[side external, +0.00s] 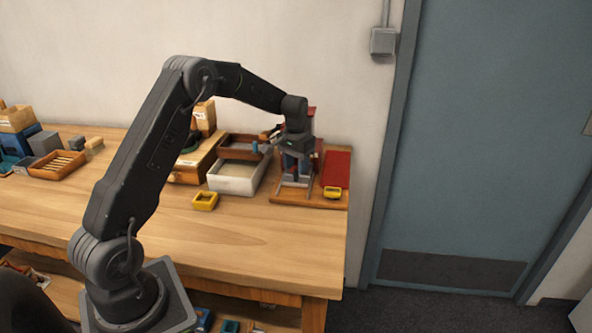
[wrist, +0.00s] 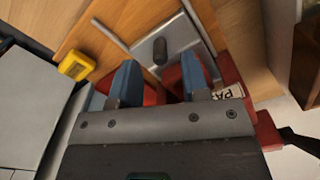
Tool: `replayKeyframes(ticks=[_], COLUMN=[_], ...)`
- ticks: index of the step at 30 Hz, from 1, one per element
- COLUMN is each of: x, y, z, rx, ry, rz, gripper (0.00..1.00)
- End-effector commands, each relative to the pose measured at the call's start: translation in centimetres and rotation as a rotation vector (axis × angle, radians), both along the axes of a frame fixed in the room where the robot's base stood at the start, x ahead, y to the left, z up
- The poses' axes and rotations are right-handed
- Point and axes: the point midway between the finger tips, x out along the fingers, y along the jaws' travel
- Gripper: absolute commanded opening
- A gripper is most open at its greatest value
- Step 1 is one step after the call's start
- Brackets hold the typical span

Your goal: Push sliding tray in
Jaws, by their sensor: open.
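The sliding tray appears to be the grey metal plate (wrist: 184,38) with a dark upright knob, lying between metal rails on a wooden base board (wrist: 93,42). In the side view the base board (side external: 308,203) lies near the table's right end, and my gripper hides much of the tray. My gripper (wrist: 160,82) points down over this fixture, its two blue fingers apart with nothing held between them. The knob (wrist: 160,50) is just beyond the fingertips in the wrist view. Red parts of the fixture (wrist: 238,88) show behind and beside the fingers. I cannot tell whether the fingers touch anything.
A white bin (side external: 232,180) stands left of the fixture. The front of the table (side external: 215,245) is clear.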

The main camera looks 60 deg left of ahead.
Motion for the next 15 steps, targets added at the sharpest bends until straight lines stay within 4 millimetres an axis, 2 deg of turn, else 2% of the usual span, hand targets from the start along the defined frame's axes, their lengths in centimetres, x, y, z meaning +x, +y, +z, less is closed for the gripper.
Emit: replayKeyframes(ticks=[1, 9, 15], x=[0.1, 0.1, 0.0], y=[0.1, 0.1, 0.1], z=[1.3, 7.3, 10.4], rx=[0.003, 0.003, 0.002], ry=[-0.006, -0.006, -0.004], rz=[0.000, 0.000, 0.000], gripper=[0.42, 0.42, 0.42])
